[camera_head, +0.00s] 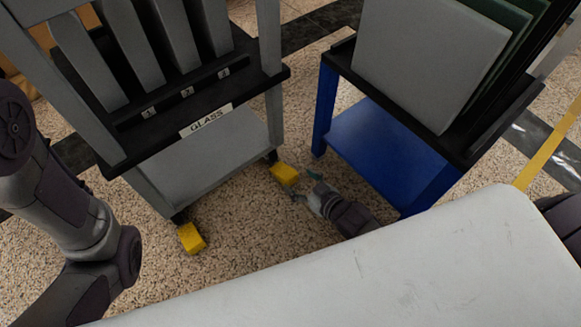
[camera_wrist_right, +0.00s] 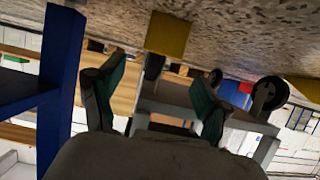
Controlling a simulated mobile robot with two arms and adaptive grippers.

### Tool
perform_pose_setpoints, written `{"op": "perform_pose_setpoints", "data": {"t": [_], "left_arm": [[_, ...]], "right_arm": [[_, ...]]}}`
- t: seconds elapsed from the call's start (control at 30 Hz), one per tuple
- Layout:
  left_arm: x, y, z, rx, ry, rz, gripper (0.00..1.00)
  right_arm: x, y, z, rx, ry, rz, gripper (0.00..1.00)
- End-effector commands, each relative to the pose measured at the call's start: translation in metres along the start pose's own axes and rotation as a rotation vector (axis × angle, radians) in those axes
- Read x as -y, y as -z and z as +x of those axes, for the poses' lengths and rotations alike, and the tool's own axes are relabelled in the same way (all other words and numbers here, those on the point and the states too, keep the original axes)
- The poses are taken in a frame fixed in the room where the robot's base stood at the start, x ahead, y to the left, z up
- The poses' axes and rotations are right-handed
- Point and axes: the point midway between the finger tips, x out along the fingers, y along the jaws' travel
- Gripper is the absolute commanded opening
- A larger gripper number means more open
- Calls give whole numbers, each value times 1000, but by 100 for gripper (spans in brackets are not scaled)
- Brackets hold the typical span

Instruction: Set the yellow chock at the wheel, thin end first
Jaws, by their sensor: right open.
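A yellow chock (camera_head: 285,174) lies on the pebbled floor beside the right front wheel (camera_head: 271,157) of the grey glass rack (camera_head: 205,160). I cannot tell whether it touches the wheel or which end is thin. My right gripper (camera_head: 305,194) is open and empty, low over the floor, just right of this chock and apart from it. The right wrist view, which looks upside down, shows the chock (camera_wrist_right: 168,34) beyond the open fingers (camera_wrist_right: 158,80), with a wheel (camera_wrist_right: 153,65) partly hidden behind it. A second yellow chock (camera_head: 190,238) lies by the rack's left front wheel (camera_head: 180,217). My left gripper is out of view.
A blue cart (camera_head: 385,148) with upright panels stands close right of my right gripper; its blue leg (camera_wrist_right: 60,75) is near in the wrist view. A large pale surface (camera_head: 400,270) fills the lower right. Bare floor lies between the two chocks.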

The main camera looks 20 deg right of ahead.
Motion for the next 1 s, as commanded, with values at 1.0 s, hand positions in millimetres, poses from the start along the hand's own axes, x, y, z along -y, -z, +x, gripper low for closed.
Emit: {"op": "perform_pose_setpoints", "data": {"t": [1.0], "left_arm": [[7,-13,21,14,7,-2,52]], "right_arm": [[0,0,-51,-1,0,0,76]]}}
